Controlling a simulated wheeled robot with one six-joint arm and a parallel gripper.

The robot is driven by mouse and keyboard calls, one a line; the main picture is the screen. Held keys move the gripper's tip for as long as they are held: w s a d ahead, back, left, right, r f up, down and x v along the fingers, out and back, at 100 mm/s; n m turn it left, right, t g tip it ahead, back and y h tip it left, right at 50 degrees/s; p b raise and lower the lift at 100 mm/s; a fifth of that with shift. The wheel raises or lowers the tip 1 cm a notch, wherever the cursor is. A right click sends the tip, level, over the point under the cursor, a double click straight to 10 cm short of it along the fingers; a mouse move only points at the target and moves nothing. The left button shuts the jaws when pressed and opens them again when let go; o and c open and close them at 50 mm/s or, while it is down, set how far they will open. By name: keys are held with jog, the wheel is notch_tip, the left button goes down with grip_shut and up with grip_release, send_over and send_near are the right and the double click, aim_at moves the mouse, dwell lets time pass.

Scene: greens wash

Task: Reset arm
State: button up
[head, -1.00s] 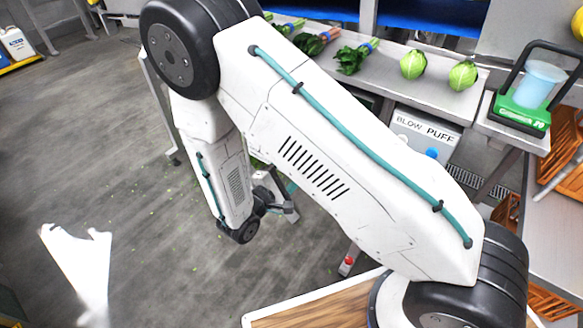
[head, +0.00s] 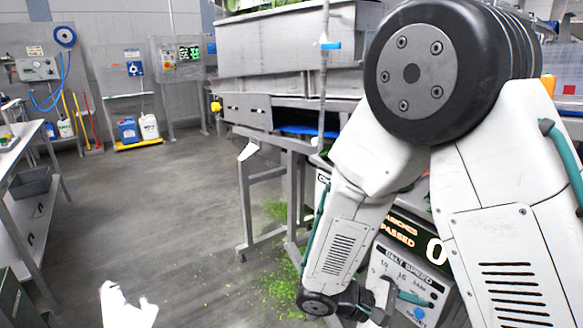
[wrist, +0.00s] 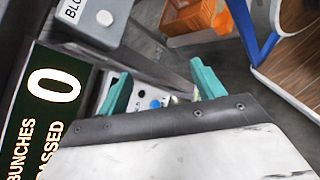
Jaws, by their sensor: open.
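My arm hangs folded down on the right of the head view. My gripper (head: 398,296) is at its lower end, in front of a control panel with knobs (head: 408,280). In the wrist view my gripper (wrist: 160,88) shows two teal fingers spread apart with nothing between them. Part of the gripper is hidden in the head view. I cannot tell whether it touches the panel.
A counter display (wrist: 45,100) reading 0 stands beside the gripper. A steel wash unit (head: 285,45) stands behind, with green scraps (head: 285,290) on the floor. An orange crate (wrist: 195,22) shows in the wrist view. The floor (head: 170,200) at left is open.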

jog(key=s+d+r+m+t+y, duration=0.1)
jog(key=s+r+m+y, duration=0.3)
jog(key=r, duration=0.6)
jog(key=s+d+r+m+t+y, duration=0.1)
jog(key=s+r+m+t+y, duration=0.1)
jog(key=s+r+m+y, duration=0.3)
jog(key=shift+s+d+r+t+y, duration=0.3)
jog(key=shift+s+r+y, duration=1.95)
jog(key=shift+r, duration=0.5)
